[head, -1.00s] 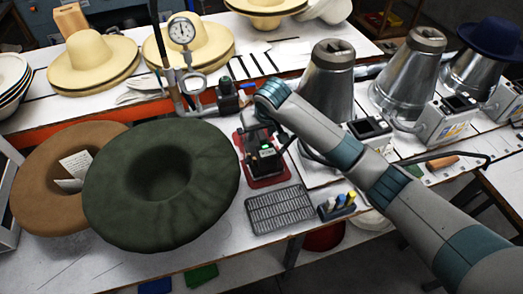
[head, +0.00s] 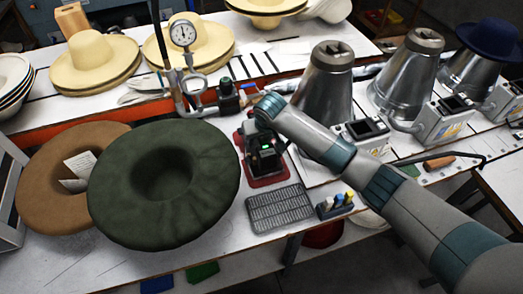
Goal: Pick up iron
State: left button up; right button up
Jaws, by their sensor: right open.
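My right gripper (head: 265,148), dark with a small green light, hangs from my arm's wrist and points down over a red pad (head: 268,182) near the middle of the bench. It is open. A dark iron (head: 252,166) appears to stand on this pad directly below and around the fingers. The gripper hides much of it, and I cannot tell whether the fingers touch it. My left gripper is not in view.
A green felt hat (head: 205,220) and a brown hat (head: 35,195) lie to the left. A dark grate (head: 279,208) and a small holder with coloured handles (head: 335,206) are in front. Metal cones (head: 325,90) stand behind right. A gauge (head: 183,33) stands behind left.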

dwell(0.3)
grip_shut()
jog(key=shift+w+r, duration=0.15)
jog(key=shift+r, duration=0.05)
jog(key=shift+r, duration=0.1)
jog(key=shift+r+b, duration=0.3)
jog(key=shift+r, duration=0.15)
notch_tip(320, 180, up, 3)
jog(key=shift+b, duration=0.7)
jog(key=s+d+r+b, duration=0.3)
jog(key=s+d+r, duration=0.3)
jog(key=d, duration=0.3)
jog(key=shift+s+d+r, duration=0.2)
jog(key=shift+d+r, duration=0.2)
jog(key=shift+r, duration=0.1)
